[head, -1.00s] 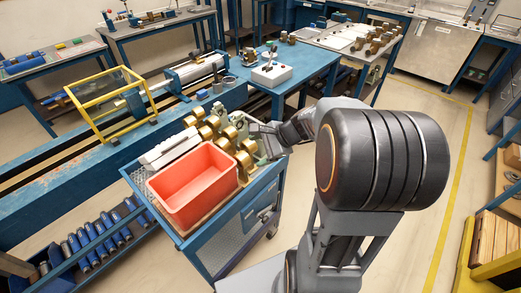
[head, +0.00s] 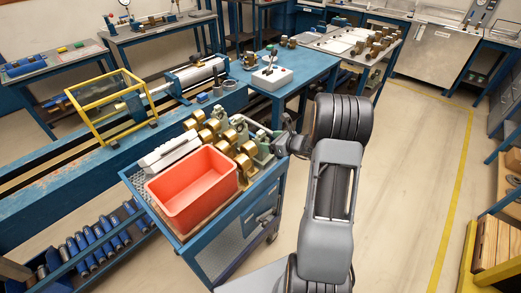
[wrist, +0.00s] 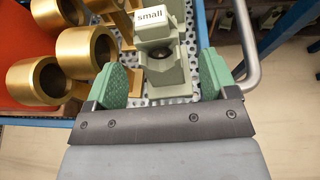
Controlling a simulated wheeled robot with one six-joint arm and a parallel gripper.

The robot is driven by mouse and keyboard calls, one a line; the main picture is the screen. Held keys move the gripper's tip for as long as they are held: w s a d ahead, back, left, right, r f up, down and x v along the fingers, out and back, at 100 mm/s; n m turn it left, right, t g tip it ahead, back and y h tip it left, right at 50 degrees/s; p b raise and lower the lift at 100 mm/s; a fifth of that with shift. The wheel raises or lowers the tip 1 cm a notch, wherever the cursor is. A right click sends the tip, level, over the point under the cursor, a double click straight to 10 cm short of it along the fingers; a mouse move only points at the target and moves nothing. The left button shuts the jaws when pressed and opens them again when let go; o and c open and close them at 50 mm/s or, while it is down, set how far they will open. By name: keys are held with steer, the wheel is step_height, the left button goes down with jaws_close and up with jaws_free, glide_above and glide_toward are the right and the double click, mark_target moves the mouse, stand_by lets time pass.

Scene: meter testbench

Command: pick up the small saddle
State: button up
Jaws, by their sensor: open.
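The small saddle (wrist: 165,72) is a grey-green block with a white "small" label on its upper part and a dark round hole in its nearer part. It stands on the perforated top of the blue cart (wrist: 183,101). In the wrist view my gripper (wrist: 160,84) is open, one green pad on each side of the saddle's near end, with gaps between pads and saddle. In the head view my gripper (head: 283,146) is at the cart's right edge beside the grey-green pieces (head: 262,147), its fingers partly hidden there.
Several brass cylinders (wrist: 89,51) stand close to the left of the saddle. A red bin (head: 190,190) takes up the cart's front. A grey tubular handle (wrist: 246,45) runs close to the right pad. Open floor (head: 410,170) lies right of the cart.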

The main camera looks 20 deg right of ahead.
mark_target(263, 139)
steer(key=shift+p+x, duration=1)
steer(key=shift+x, duration=1.8)
steer(key=shift+r, duration=0.1)
jaws_close()
steer(key=shift+r, duration=0.1)
